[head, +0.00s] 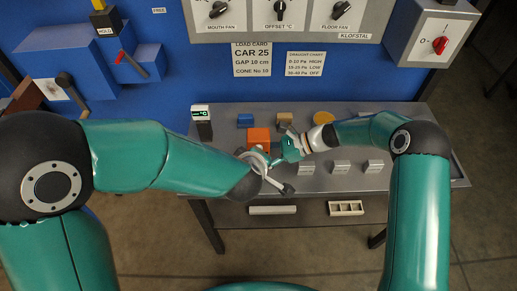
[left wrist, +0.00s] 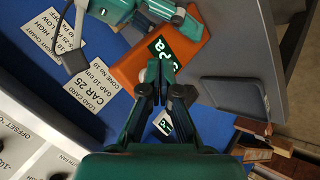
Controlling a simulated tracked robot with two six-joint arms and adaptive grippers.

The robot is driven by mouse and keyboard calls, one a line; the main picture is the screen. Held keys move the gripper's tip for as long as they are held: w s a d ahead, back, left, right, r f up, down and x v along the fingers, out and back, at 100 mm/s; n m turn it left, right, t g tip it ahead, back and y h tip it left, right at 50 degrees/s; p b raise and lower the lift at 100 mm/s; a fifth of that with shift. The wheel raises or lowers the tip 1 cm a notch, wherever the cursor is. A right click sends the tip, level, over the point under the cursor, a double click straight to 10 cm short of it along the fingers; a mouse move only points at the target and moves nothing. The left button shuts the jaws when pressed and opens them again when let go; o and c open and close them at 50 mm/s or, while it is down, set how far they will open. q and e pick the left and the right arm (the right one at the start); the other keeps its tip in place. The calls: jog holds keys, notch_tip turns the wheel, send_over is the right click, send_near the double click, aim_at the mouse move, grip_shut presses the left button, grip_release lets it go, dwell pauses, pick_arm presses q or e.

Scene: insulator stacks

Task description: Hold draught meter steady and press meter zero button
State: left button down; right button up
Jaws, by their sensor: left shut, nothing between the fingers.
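The draught meter is an orange block (head: 259,136) on the grey bench, near its middle. In the left wrist view the orange meter (left wrist: 185,50) has a dark display with green "Pa" lettering (left wrist: 163,47). My left gripper (left wrist: 160,75) is shut and empty, its tips close to the display's near edge; I cannot tell if they touch. My right gripper (head: 276,155) is by the meter's right side. In the left wrist view its fingers are by the meter's upper end; whether they grip it is unclear.
On the bench (head: 400,184) are a meter with a green °C display (head: 201,113), a blue block (head: 245,119), a tan block (head: 285,118), a yellow disc (head: 323,117) and several grey blocks. The blue wall panel with knobs stands behind.

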pick_arm(q)
jog(key=shift+w, duration=0.25)
dwell(0.3)
jog(key=shift+s, duration=0.95)
jog(key=shift+s, duration=0.1)
jog(key=s, duration=0.5)
jog(key=shift+w, duration=0.1)
dwell(0.5)
pick_arm(e)
jog(key=o, duration=0.9)
jog(key=shift+o, duration=0.2)
